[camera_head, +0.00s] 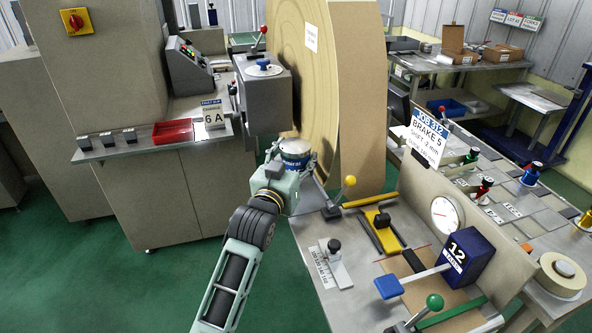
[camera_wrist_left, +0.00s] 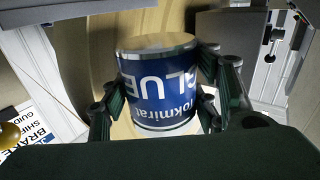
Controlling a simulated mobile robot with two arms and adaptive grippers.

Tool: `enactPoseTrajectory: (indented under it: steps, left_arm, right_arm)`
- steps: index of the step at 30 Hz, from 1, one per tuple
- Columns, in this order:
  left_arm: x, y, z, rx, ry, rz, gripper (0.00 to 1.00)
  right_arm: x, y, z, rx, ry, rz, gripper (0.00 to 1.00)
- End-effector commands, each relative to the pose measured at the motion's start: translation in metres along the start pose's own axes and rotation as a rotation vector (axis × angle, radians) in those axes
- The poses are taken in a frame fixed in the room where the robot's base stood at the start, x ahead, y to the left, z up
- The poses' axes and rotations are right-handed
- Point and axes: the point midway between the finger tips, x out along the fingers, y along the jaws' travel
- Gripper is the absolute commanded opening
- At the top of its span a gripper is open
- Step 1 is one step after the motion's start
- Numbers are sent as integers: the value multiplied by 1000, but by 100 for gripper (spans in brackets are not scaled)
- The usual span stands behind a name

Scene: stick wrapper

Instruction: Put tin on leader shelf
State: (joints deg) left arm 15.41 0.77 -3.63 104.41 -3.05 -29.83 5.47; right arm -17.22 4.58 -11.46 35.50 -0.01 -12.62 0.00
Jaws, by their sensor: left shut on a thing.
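The tin (camera_head: 295,148) is a short silver can with a blue label. In the left wrist view the tin (camera_wrist_left: 158,90) shows the word GLUE upside down. My left gripper (camera_head: 290,166) is shut on its sides, with fingers on both sides in the wrist view (camera_wrist_left: 160,105). It holds the tin in front of the large brown roll. A narrow metal shelf (camera_head: 150,143) at the left carries a red tray, several dark small blocks and a 6 A sign; I cannot tell whether it is the leader shelf. My right gripper is not in view.
The large brown roll (camera_head: 318,85) stands behind the tin. A grey machine head (camera_head: 265,98) is just left of it. A yellow-knobbed lever (camera_head: 349,181) is close at the right. The workbench with a dial (camera_head: 446,214) and blue 12 box (camera_head: 466,258) fills the right. Green floor is clear at left.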

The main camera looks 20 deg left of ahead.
Motion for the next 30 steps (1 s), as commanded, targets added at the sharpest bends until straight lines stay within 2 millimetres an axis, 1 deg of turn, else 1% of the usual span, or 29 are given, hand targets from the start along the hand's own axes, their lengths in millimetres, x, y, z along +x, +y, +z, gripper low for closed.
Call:
enactPoseTrajectory:
  steps: [3, 7, 19, 20, 25, 26, 30]
  left_arm:
    - [0, 0, 17, 0, -1, 0, 17]
    - [0, 0, 31, 0, 3, 0, 17]
    - [0, 0, 37, 0, 4, 0, 17]
    - [0, -1, 38, 0, 1, 0, 58]
    - [0, 0, 38, 0, 0, 0, 73]
    - [0, 0, 38, 0, 0, 0, 75]
    - [0, 0, 38, 0, 0, 0, 75]
  right_arm:
    - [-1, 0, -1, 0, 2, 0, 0]
    - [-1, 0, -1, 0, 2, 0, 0]
    - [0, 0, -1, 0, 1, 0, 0]
    - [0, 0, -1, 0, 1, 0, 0]
    - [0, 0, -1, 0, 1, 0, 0]
    - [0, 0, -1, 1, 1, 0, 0]
    - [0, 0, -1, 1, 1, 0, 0]
